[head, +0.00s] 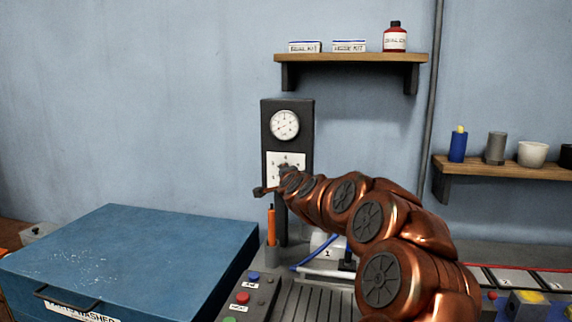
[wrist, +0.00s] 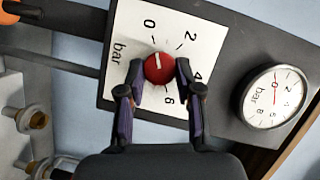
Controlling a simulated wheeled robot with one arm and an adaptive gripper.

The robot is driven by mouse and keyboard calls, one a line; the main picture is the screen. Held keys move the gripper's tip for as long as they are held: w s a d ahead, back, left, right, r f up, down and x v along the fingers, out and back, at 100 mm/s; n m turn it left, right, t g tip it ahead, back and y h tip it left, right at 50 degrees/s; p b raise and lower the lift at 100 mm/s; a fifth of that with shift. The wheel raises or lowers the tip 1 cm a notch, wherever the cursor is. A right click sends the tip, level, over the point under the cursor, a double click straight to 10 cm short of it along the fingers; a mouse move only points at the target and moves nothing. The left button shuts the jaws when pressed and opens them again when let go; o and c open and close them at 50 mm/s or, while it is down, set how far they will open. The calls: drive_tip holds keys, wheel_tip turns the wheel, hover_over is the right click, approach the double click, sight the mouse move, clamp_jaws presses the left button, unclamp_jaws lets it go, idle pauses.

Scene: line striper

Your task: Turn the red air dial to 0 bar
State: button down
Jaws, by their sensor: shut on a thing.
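The red air dial (wrist: 160,68) sits on a white scale plate (wrist: 128,20) marked 0, 2, 4, 6 and "bar". My gripper (wrist: 160,72) has one fingertip on each side of the dial and is shut on it. A pale mark shows on the dial's upper part, facing roughly toward the 0 side; its exact direction is hard to tell. In the head view the scale plate (head: 298,159) is on a dark panel (head: 306,128), and my gripper (head: 284,171) covers the dial. A round pressure gauge (wrist: 274,98) with a red needle is beside the plate; it also shows in the head view (head: 285,125).
A blue chest (head: 150,250) stands at the left. An orange-handled tool (head: 271,222) stands upright below the panel. A button box (head: 245,300) is at the front. Shelves (head: 350,59) with boxes and a red bottle are above. Brass fittings (wrist: 32,117) show at lower left.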

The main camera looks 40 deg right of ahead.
drive_tip(key=shift+n+p, duration=0.4)
drive_tip(key=shift+p, duration=0.2)
drive_tip(key=c, duration=0.8)
unclamp_jaws()
drive_tip(key=shift+o, duration=0.2)
drive_tip(key=shift+s, duration=0.1)
drive_tip(key=v, duration=1.1)
drive_tip(key=shift+s+a+r, duration=0.25)
drive_tip(key=shift+s+r, duration=0.05)
